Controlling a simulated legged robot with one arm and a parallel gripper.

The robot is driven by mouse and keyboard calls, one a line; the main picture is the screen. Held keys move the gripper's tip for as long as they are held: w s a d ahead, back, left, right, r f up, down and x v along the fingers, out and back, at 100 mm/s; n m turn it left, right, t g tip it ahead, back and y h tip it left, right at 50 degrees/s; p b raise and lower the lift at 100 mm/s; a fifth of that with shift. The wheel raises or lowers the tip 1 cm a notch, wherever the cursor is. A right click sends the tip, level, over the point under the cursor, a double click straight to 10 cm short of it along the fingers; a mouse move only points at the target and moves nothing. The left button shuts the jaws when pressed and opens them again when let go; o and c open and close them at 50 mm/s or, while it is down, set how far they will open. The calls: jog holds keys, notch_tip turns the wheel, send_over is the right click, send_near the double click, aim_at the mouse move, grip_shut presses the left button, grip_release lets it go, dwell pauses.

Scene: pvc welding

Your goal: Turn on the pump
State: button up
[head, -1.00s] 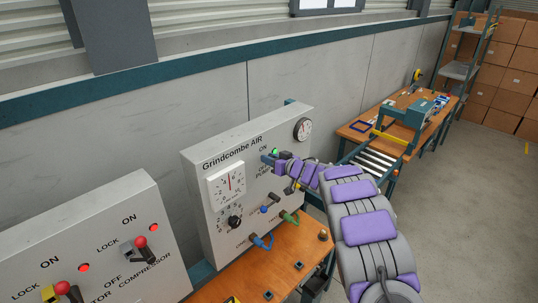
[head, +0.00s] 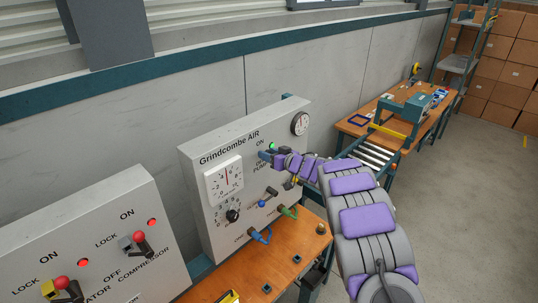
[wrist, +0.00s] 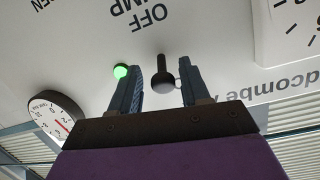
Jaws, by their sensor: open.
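The pump switch (wrist: 164,73) is a small black lever with a round base or knob, beside the upside-down "OFF PUMP" lettering in the wrist view. A lit green lamp (wrist: 121,71) is just left of it there, and the lamp also shows in the head view (head: 272,146). My gripper (wrist: 161,57) is open, one finger on each side of the switch. I see a gap at the left finger; I cannot tell whether the right finger touches. In the head view my gripper (head: 268,156) is at the right part of the Grindcombe AIR panel (head: 188,180) and hides the switch.
A round gauge (head: 299,124) is above my gripper on the panel. Blue (head: 261,236) and green (head: 288,211) fittings stick out below. A compressor panel (head: 85,235) with red lamps stands left. A wooden bench (head: 215,283) is below, and open floor (head: 470,190) lies right.

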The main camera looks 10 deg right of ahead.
jog(key=b+v, duration=0.1)
jog(key=v, duration=1.6)
jog(key=shift+f, duration=0.2)
jog(key=shift+w+d+b, duration=0.15)
jog(key=shift+d+b, duration=0.05)
jog(key=shift+b, duration=0.2)
jog(key=s+d+m+h+b, duration=0.35)
jog(key=d+h+b, duration=0.3)
jog(key=h, duration=0.25)
jog(key=s+d+f+m+g+h+b, duration=0.2)
jog(key=s+f+m+g+h+b, duration=0.15)
jog(key=s, duration=0.85)
jog(key=s+a+f+g+y+b, duration=0.1)
jog(key=s+a+f, duration=0.4)
jog(key=s, duration=0.7)
jog(key=s+a+f+n+g+y+b, duration=0.1)
jog(key=s+a+f+g+b, duration=0.3)
jog(key=s, duration=0.8)
jog(key=s+a+f+n+g+y+b, duration=0.1)
jog(key=s+a+f+g+y+b, duration=0.1)
jog(key=s+a+f+g, duration=0.4)
jog(key=s+a+b, duration=0.1)
jog(key=s+a, duration=0.2)
jog(key=s, duration=0.3)
jog(key=shift+s+a+f, duration=0.15)
jog(key=shift+s+a, duration=0.05)
jog(key=shift+a, duration=0.05)
